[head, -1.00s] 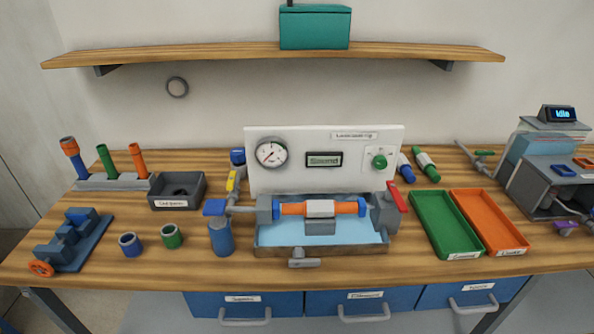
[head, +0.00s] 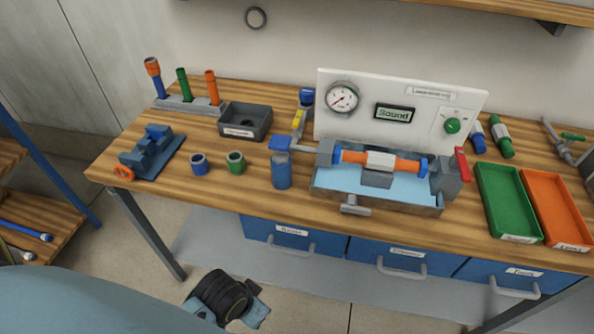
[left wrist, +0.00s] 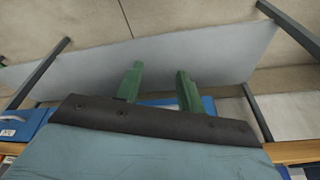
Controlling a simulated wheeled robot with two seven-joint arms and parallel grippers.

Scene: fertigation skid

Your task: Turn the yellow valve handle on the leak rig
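The leak rig (head: 377,205) stands on the bench in the head view, a tray of light blue water with a white panel behind it. A small yellow handle (head: 298,118) sits at its left, by the panel's left edge, below a blue cap. A red lever (head: 462,164) stands at the rig's right end, and a blue handle (head: 280,143) is at its left. My left gripper (left wrist: 160,84) shows in the left wrist view with its two green fingers apart and nothing between them. It is away from the rig. My right gripper is in neither current view.
A dark bin (head: 244,121), pipe rack (head: 188,104), clamp (head: 152,150) and loose fittings are on the bench's left. A green tray (head: 506,205) and an orange tray (head: 557,211) lie at right. Blue drawers (head: 291,239) hang under the front edge.

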